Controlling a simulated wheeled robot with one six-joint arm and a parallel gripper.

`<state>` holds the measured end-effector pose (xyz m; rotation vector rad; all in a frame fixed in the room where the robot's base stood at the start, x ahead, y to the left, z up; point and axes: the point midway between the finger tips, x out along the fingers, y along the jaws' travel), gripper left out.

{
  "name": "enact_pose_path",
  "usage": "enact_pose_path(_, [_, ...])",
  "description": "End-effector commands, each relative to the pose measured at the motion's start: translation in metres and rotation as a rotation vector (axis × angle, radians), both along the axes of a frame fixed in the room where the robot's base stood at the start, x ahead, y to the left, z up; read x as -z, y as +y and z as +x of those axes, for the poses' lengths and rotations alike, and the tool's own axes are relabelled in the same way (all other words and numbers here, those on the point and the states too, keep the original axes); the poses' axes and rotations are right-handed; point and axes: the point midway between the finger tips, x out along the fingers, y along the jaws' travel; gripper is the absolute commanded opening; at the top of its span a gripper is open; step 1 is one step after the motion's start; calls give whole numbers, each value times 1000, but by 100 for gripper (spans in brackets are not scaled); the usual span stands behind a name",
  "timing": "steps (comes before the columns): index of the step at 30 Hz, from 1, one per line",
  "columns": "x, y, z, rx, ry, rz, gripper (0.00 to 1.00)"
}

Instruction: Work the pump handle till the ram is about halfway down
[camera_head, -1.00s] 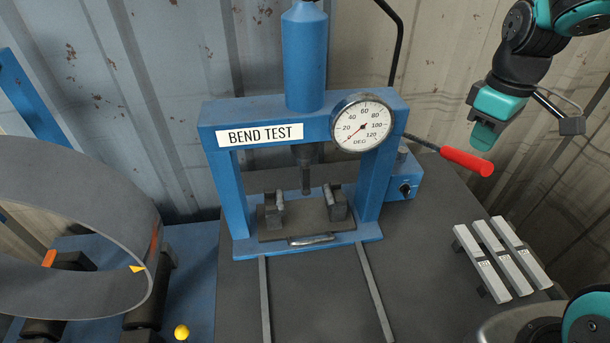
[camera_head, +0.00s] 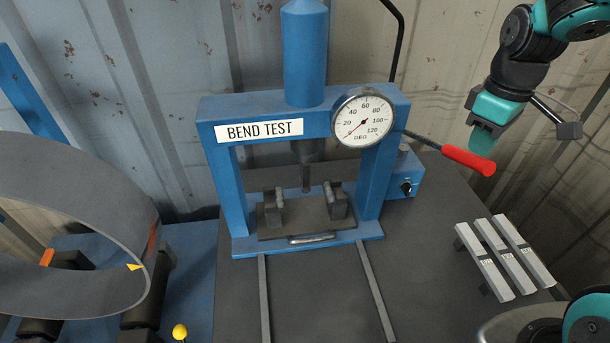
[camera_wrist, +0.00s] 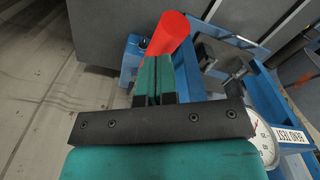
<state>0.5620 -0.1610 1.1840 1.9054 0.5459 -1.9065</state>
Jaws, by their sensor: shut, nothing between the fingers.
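The blue press (camera_head: 224,190) marked BEND TEST stands upright on the dark bench. Its ram (camera_head: 305,175) hangs above the two supports on the bed, with a gap below it. The round dial (camera_head: 363,119) has its needle near the low end of the scale. The pump handle's red grip (camera_head: 467,160) sticks out to the right of the blue pump body (camera_head: 405,180). My gripper (camera_head: 481,143) is shut and empty, just above the red grip. In the wrist view the red grip (camera_wrist: 170,32) lies just beyond my shut fingertips (camera_wrist: 153,62); contact cannot be told.
Several pale metal bars (camera_head: 505,257) lie on the bench at the right. Two rails (camera_head: 375,290) run forward from the press. A large grey ring (camera_head: 75,160) stands on rollers at the left. The corrugated wall is close behind.

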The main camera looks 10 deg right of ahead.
Motion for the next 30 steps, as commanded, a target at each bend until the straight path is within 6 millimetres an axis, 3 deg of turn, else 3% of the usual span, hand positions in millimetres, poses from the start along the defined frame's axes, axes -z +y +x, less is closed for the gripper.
enact_pose_path(30, [80,-1,-23,0,-1,1,0])
